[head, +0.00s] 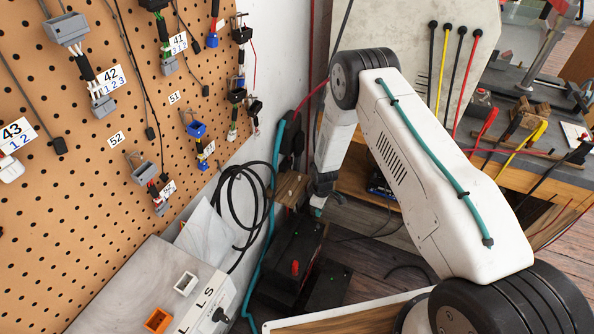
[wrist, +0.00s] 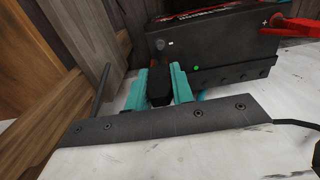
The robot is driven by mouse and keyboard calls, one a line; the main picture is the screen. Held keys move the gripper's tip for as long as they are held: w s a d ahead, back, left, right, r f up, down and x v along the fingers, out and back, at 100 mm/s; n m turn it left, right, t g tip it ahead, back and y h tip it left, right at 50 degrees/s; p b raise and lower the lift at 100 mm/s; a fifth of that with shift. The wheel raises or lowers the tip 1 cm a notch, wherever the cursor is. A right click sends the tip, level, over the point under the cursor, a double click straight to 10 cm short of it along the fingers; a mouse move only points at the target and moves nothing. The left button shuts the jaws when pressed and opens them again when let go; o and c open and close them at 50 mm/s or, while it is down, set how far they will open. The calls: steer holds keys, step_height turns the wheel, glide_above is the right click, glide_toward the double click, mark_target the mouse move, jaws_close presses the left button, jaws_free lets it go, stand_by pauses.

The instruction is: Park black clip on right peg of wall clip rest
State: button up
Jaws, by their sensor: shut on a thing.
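In the wrist view my gripper (wrist: 158,88) has its two teal fingers shut on the black clip (wrist: 158,92), whose dark body shows between them. Below the fingers in the picture runs a dark bar (wrist: 215,112) with several screws on a pale surface, which looks like the wall clip rest. One thin dark peg (wrist: 102,90) sticks up from its left part. I see no other peg clearly, and cannot tell whether the clip touches the bar or a peg. In the head view my gripper (head: 318,204) is low beside the wall, and the clip cannot be made out.
A black battery box (wrist: 215,45) with a red clip (wrist: 290,27) stands just beyond the fingers; it also shows in the head view (head: 290,240). Wooden boards (wrist: 50,50) stand at the left of the wrist view. A pegboard (head: 80,170) with hanging connectors fills the head view's left.

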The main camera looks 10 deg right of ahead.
step_height(320, 180, up, 22)
glide_toward(300, 177)
step_height(300, 177, down, 2)
steer(key=shift+w+f, duration=0.1)
steer(key=shift+f, duration=0.5)
steer(key=shift+f, duration=0.1)
steer(key=shift+f, duration=1.05)
steer(key=o, duration=0.8)
